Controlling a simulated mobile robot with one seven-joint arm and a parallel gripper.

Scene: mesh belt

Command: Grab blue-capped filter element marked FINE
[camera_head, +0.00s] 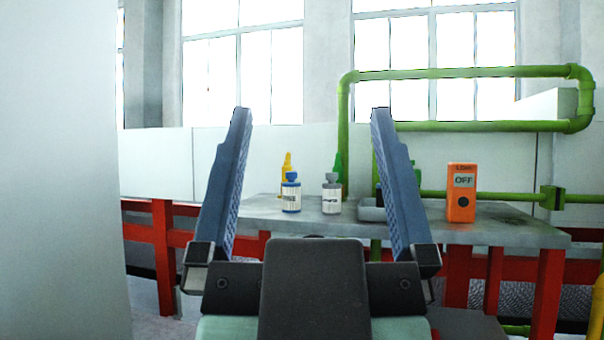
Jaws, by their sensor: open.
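The blue-capped filter element (291,196) stands upright on the grey table (490,234), near its left end. It has a white label whose print is too small to read. A similar grey-capped element (331,196) stands just to its right. My gripper (310,115) is open and empty, with its two blue fingers spread wide in the foreground. Both elements show in the gap between the fingers, farther off, and nothing touches them.
A yellow bottle (284,168) stands behind the blue-capped element. An orange meter (461,193) stands at the right. A grey tray (372,211) is partly hidden by my right finger. Green pipes (460,72) run behind. A pale wall (60,170) fills the left.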

